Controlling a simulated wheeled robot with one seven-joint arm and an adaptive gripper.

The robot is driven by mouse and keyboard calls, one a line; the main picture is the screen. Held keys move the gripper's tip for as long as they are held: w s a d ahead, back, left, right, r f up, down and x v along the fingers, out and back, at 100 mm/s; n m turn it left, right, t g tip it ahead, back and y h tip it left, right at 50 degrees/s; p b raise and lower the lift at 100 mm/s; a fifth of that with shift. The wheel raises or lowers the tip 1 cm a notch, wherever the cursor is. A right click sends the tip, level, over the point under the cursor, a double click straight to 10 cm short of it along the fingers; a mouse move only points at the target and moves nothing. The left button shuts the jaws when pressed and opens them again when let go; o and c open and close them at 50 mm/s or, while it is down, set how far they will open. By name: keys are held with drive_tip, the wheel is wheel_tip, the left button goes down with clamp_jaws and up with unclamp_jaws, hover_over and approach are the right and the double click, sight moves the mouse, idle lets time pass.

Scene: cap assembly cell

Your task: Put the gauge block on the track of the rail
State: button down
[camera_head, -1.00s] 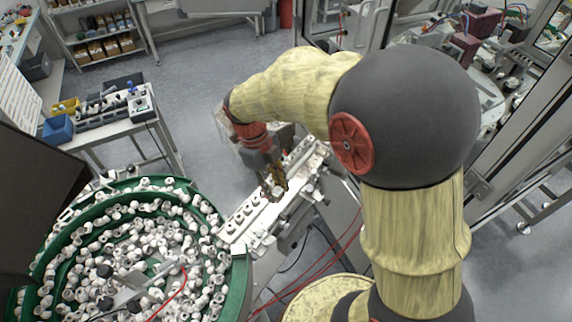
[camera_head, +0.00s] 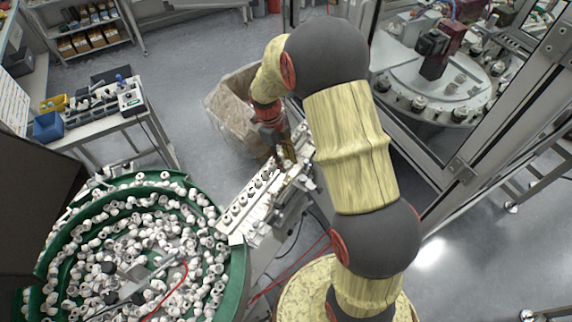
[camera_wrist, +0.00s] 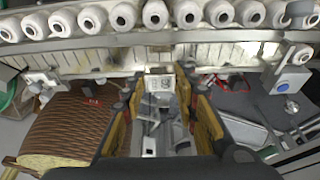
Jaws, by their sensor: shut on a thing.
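The rail (camera_head: 232,222) is a pale sloping track beside the bowl, carrying a row of white caps; it also crosses the top of the wrist view (camera_wrist: 225,58). My gripper (camera_head: 285,160) is over the far part of the rail. In the wrist view my gripper (camera_wrist: 160,88) is shut on a small pale block with dark marks, which I take as the gauge block (camera_wrist: 160,84). The block is between the fingertips, just on the near side of the rail's edge in that view. I cannot tell whether it touches the rail. The block is hidden in the head view.
A green bowl (camera_head: 237,285) full of white caps stands at the near left. A bin with a clear liner (camera_head: 228,112) stands behind the rail. Brackets with knobs (camera_wrist: 290,85) line the rail's side. A glass-walled machine (camera_head: 440,90) is at the right.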

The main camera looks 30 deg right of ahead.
sight(286, 166)
drive_tip(key=shift+w+d+f, duration=0.1)
drive_tip(key=shift+d+f, duration=0.05)
drive_tip(key=shift+f, duration=0.1)
drive_tip(key=shift+w+f+p, duration=0.15)
drive_tip(key=shift+f+p, duration=0.5)
drive_tip(key=shift+f, duration=0.9)
drive_tip(key=shift+f, duration=0.15)
drive_tip(key=c, duration=1.4)
unclamp_jaws()
